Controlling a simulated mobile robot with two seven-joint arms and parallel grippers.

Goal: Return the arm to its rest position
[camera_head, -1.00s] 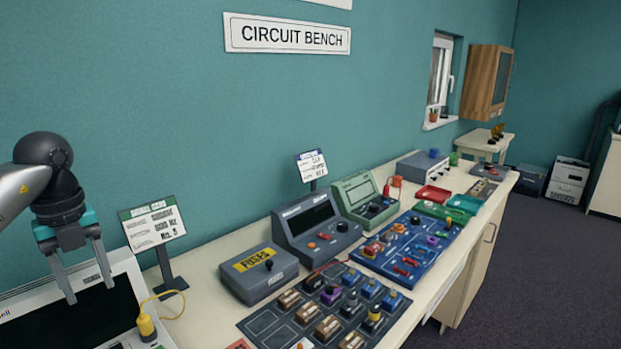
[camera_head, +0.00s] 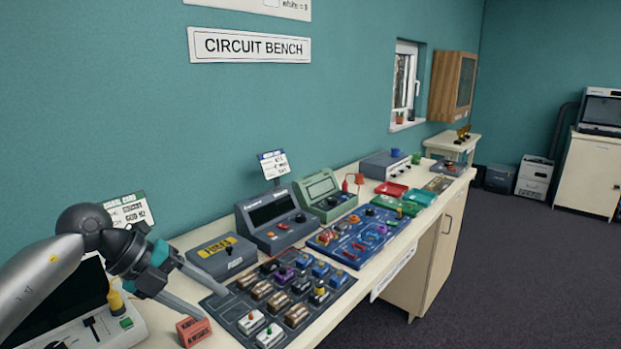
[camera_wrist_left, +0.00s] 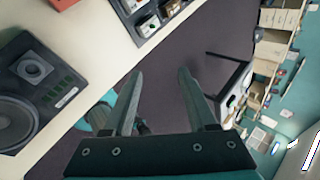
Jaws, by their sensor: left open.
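My left gripper (camera_head: 205,289) shows at the lower left of the head view, with its arm coming in from the left edge. Its two fingers are spread apart and point right, over the near left part of the bench (camera_head: 322,325). In the left wrist view the open fingers (camera_wrist_left: 158,95) have nothing between them; the dark floor (camera_wrist_left: 165,75) shows beyond. A red box (camera_head: 193,331) stands just below the fingertips in the head view; I cannot tell whether they touch. My right gripper is in neither view.
A dark tray of component blocks (camera_head: 262,291), a grey box with a yellow label (camera_head: 222,257), meters (camera_head: 275,220) and a blue circuit board (camera_head: 350,240) crowd the bench. A device with a screen (camera_head: 90,335) is under my left arm. The floor at right (camera_head: 500,270) is clear.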

